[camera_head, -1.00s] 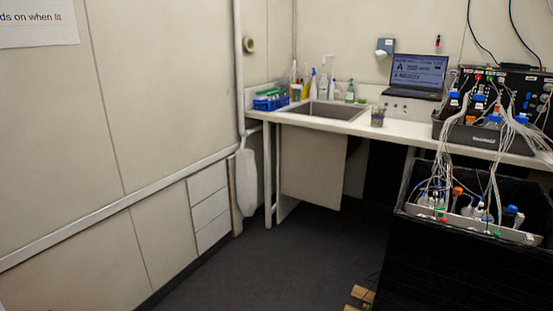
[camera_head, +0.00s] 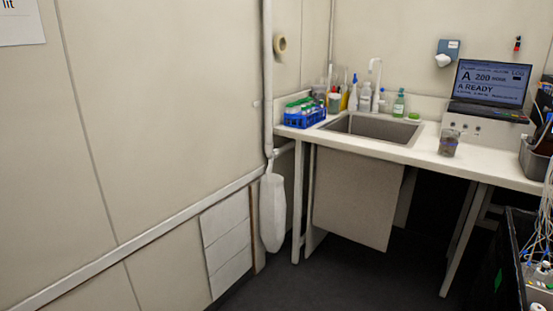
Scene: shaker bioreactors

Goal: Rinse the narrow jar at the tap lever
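A small clear jar (camera_head: 448,144) with dark contents stands on the counter to the right of the sink; I cannot tell for sure that it is the narrow jar. The white tap (camera_head: 374,78) rises behind the sink (camera_head: 372,127). Its lever is too small to make out. My gripper is not in view.
The white counter (camera_head: 408,154) holds a blue rack (camera_head: 304,118), several bottles, a green bottle (camera_head: 398,104) and a laptop (camera_head: 490,85). Black equipment with tubes stands at the right edge. A white bag (camera_head: 272,209) hangs by the wall. The dark floor (camera_head: 345,282) before the sink is clear.

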